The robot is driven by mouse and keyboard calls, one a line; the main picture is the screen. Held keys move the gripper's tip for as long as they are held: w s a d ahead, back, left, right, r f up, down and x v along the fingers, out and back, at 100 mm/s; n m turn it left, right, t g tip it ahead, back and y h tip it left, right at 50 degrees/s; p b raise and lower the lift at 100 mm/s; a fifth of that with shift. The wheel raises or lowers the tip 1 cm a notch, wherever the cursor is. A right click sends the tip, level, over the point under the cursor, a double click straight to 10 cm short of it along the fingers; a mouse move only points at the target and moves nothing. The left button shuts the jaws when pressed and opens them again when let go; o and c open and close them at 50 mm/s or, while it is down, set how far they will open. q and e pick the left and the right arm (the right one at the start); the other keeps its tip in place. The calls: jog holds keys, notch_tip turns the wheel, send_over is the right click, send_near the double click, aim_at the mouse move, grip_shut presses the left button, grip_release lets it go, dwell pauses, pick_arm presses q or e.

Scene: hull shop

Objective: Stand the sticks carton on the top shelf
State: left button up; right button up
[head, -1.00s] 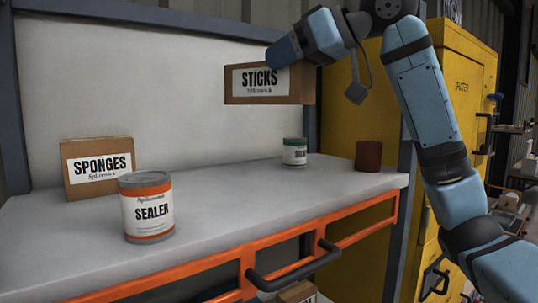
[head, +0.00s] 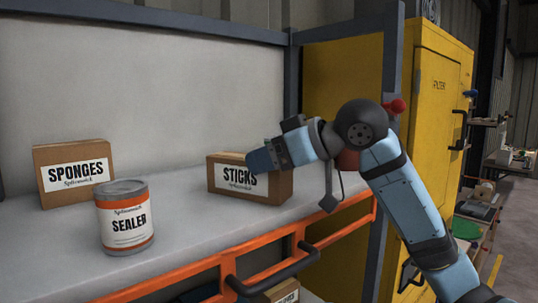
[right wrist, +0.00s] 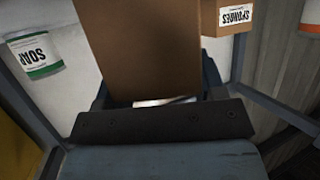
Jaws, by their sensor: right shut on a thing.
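The sticks carton (head: 225,184), a brown box with a white label, is upright at the shelf surface, right of the sealer can. My right gripper (head: 258,160) is shut on the sticks carton from its upper right and covers part of the label. In the right wrist view the carton (right wrist: 140,45) fills the middle, between the fingers. The top shelf (head: 180,240) is a pale grey surface with an orange rail at its front. I cannot tell whether the carton's base touches it. My left gripper is not in view.
The sponges carton (head: 75,172) stands at the back left, with the sealer can (head: 126,216) in front of it. A green-banded can (right wrist: 36,54) shows in the right wrist view. A dark red object (head: 347,160) sits behind my right arm. A grey post (head: 393,100) rises at the right.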

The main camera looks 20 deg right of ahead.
jog(key=shift+a, duration=0.1)
jog(key=o, duration=1.1)
jog(key=shift+c, duration=0.2)
jog(key=b+v, duration=0.2)
jog(key=v, duration=1)
jog(key=shift+b, duration=0.35)
jog(key=shift+r, duration=0.1)
